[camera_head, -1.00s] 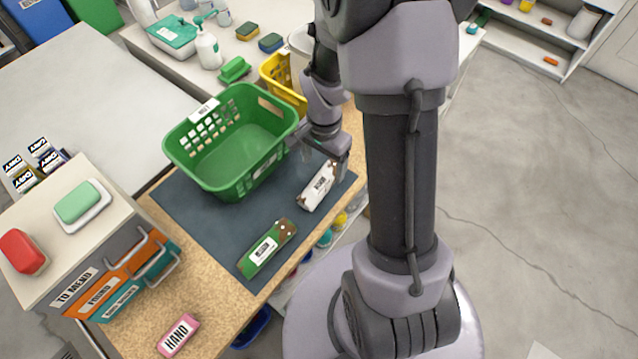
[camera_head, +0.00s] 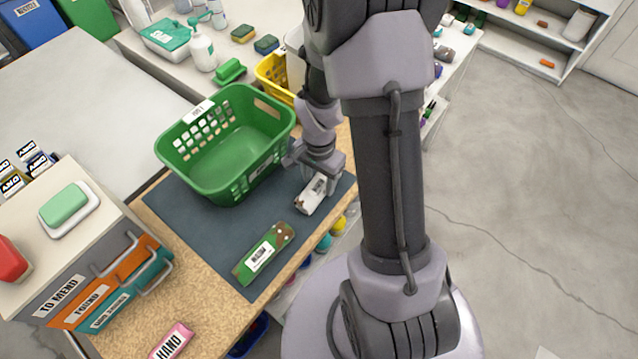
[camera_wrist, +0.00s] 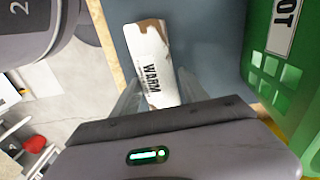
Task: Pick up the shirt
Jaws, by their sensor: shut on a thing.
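The shirt (camera_head: 309,198) is a folded white bundle with a brown patch and a printed label, lying at the right edge of the dark mat. In the wrist view the shirt (camera_wrist: 148,45) shows its "WARM" label, with its near end between the clear fingers. My gripper (camera_head: 322,182) points down over its far end and is shut on it; in the wrist view my gripper (camera_wrist: 160,88) has one finger on each side. The shirt still appears to be at mat level. The gripper hides its far end in the head view.
A green basket (camera_head: 205,187) stands close left of my gripper, also at the wrist view's right edge. A green, brown-spotted folded bundle (camera_head: 262,255) lies nearer on the dark mat (camera_head: 190,220). A drawer unit (camera_head: 100,255) stands left. Bare mat lies between.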

